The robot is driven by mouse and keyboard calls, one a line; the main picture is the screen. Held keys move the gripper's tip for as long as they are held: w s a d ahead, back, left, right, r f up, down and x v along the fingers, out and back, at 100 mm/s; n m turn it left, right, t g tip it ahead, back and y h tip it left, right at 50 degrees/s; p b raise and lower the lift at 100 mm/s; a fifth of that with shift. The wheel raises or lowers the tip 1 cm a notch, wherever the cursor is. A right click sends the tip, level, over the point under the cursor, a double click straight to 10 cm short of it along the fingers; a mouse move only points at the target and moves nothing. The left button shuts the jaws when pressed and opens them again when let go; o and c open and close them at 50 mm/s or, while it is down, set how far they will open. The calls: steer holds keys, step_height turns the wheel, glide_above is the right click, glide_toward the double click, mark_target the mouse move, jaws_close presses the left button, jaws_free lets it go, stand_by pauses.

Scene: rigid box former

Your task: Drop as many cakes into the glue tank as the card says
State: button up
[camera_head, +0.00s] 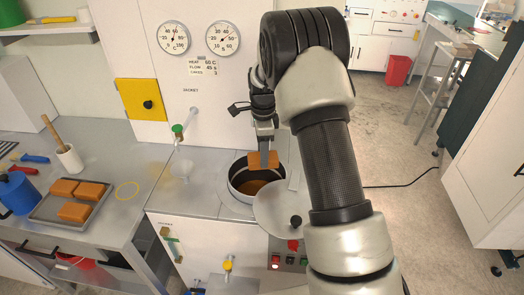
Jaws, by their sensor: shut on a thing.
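My gripper (264,152) is shut on an orange-brown cake (263,161) and holds it over the round opening of the glue tank (235,188). The cake hides part of the rim; brown glue (251,188) shows inside below it. The card (203,68) on the white panel has small print; its bottom line seems to read "CAKES 3". Three more cakes lie on a grey tray (47,212) on the left bench: one at the back left (64,187), one at the right (91,191), and one in front (75,212).
The tank's round lid (280,212) is swung aside, beside the opening and partly behind my arm. Two dials (173,39) are above the card. A yellow panel (140,99) and a green-handled valve (178,130) are left of the tank. A blue jug (17,193) stands beside the tray.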

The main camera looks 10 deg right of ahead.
step_height(320, 180, down, 7)
steer(key=w+m+b, duration=0.1)
steer(key=m+b, duration=0.1)
steer(key=b, duration=0.1)
steer(key=shift+w+m, duration=0.3)
steer(key=shift+m, duration=0.1)
steer(key=shift+f, duration=0.1)
steer(key=o, duration=1.3)
step_height(320, 180, up, 18)
steer(key=shift+f, duration=0.25)
